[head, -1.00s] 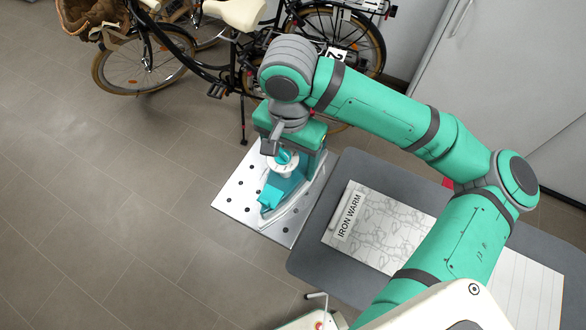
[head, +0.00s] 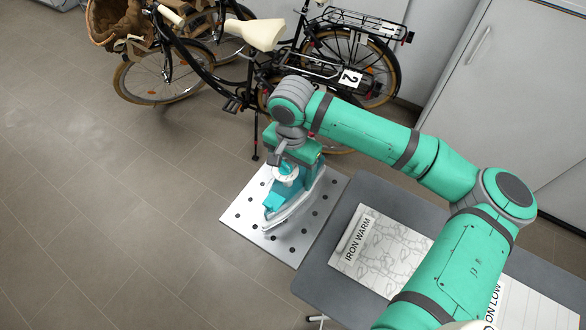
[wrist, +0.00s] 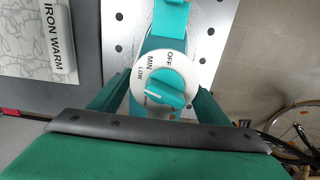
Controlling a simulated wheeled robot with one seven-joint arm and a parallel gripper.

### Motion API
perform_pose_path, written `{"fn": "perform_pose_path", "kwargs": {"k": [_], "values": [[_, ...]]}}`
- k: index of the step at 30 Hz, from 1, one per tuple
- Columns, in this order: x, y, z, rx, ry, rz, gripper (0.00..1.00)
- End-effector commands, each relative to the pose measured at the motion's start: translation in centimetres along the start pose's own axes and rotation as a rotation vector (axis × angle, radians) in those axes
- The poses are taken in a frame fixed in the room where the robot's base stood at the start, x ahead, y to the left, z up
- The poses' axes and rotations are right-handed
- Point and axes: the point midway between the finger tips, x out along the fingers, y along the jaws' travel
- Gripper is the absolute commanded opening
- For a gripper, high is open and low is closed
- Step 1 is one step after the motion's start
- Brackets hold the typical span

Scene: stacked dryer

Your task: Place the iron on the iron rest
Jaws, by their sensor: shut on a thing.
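The iron (head: 283,190) is teal and white with a grey soleplate. It is upright, soleplate down, over the perforated metal iron rest (head: 241,216); I cannot tell whether it touches the plate. My gripper (head: 284,166) is shut on the iron from above, and the arm hides its rear part. In the wrist view the iron's white dial (wrist: 164,88), marked OFF, MIN and LOW, shows between the fingers. The perforated rest (wrist: 204,32) shows behind it.
The grey ironing board (head: 325,276) is right of the rest, with a sheet labelled IRON WARM (head: 385,250) on it. Black bicycles (head: 260,60) stand behind the rest. Grey cabinets (head: 500,90) are at the back right. Tiled floor is clear at left.

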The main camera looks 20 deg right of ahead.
Motion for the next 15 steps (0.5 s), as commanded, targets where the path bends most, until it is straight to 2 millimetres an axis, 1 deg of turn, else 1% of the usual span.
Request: {"fn": "perform_pose_path", "kwargs": {"k": [3, 6, 15], "values": [[0.9, 0.0, -0.1, 0.001, 0.002, -0.002, 0.29], [1.3, 0.0, -0.1, 0.001, 0.003, -0.002, 0.29], [1.4, 0.0, -0.1, 0.001, 0.003, -0.003, 0.29]]}}
